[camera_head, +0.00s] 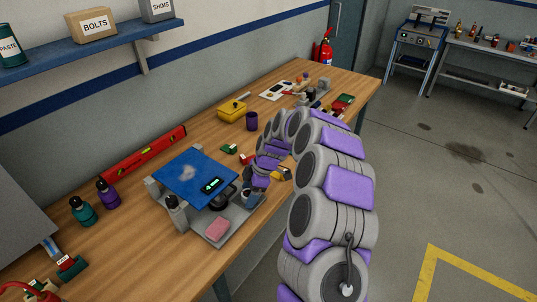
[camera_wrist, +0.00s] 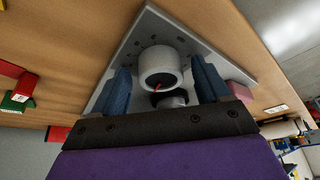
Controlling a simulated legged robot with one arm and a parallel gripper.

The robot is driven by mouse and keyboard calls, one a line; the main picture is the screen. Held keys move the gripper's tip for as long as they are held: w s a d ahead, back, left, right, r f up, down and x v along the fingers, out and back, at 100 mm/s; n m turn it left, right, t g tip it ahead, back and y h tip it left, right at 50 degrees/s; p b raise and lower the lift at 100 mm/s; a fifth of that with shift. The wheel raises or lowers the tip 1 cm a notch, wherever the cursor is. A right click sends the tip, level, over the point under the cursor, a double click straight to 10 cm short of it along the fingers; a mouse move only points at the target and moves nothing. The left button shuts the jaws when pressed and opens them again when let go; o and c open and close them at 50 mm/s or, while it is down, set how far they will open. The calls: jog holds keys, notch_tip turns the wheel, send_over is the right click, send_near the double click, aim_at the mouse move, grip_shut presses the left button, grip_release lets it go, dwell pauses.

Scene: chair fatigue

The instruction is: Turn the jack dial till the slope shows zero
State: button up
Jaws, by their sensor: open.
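A blue tilting plate (camera_head: 190,176) sits over a grey base (camera_head: 240,222) on the wooden bench in the head view. A small black display with a green arrow mark (camera_head: 212,185) is on its near edge; I cannot read a number. A black round part (camera_head: 222,198) shows below the plate. My gripper (camera_head: 253,192) is low over the right end of the base. In the wrist view my gripper (camera_wrist: 164,88) is open, its blue fingers on either side of a pale cylinder (camera_wrist: 158,62) with a dark face and red mark, apparently the dial. I cannot tell whether they touch it.
A red level (camera_head: 145,152), a teal bottle (camera_head: 82,210) and a purple bottle (camera_head: 107,192) stand behind and left. The front left bench is partly clear.

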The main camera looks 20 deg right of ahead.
jog(key=shift+w+f+n, duration=0.1)
jog(key=shift+n, duration=0.5)
jog(key=w+p+v, duration=0.1)
jog(key=p+v, duration=0.2)
jog(key=v, duration=1.4)
jog(key=shift+r+g, duration=0.3)
jog(key=shift+r, duration=0.05)
jog(key=shift+s+n, duration=0.1)
jog(key=shift+n, duration=0.2)
